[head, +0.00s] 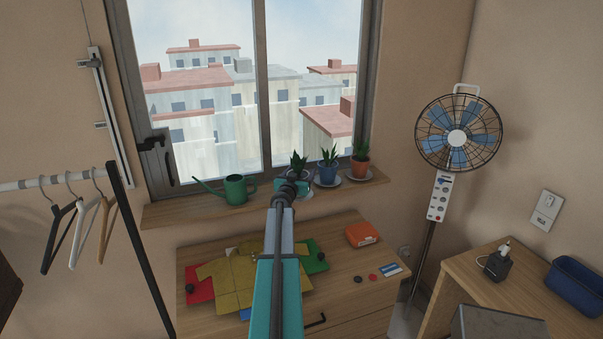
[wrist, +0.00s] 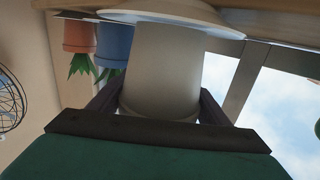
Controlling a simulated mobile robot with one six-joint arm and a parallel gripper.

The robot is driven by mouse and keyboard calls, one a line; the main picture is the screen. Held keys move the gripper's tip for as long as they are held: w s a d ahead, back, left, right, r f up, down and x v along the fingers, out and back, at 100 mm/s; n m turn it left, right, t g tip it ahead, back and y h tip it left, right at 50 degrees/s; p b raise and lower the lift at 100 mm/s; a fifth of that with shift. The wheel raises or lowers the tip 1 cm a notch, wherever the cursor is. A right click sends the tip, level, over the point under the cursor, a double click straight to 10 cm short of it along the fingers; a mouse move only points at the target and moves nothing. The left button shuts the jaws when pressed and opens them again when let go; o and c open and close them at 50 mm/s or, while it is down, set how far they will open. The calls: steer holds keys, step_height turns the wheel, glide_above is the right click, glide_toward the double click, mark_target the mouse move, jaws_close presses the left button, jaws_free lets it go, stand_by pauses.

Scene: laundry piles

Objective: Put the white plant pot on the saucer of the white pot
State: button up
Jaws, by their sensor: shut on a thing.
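The white plant pot (wrist: 165,70) fills the middle of the wrist view, which shows the scene upside down. My gripper (wrist: 158,98) is shut on it, with one dark finger on each side. The pot's base meets the white saucer (wrist: 175,18) with no gap that I can see; whether its weight rests there I cannot tell. In the head view my gripper (head: 291,187) is at the window sill and hides most of the pot. The pot's green plant (head: 298,161) shows above it, upright.
The blue pot (head: 328,173) stands close to the right on the sill (head: 165,213), with the orange pot (head: 360,168) beyond it. A green watering can (head: 236,190) stands to the left. The window is behind.

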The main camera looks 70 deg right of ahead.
steer(key=shift+f, duration=0.45)
steer(key=o, duration=1.4)
steer(key=shift+c, duration=0.2)
steer(key=shift+r, duration=0.1)
steer(key=shift+r, duration=0.35)
steer(key=s+a+b, duration=0.1)
steer(key=a, duration=1.1)
steer(key=shift+r, duration=0.3)
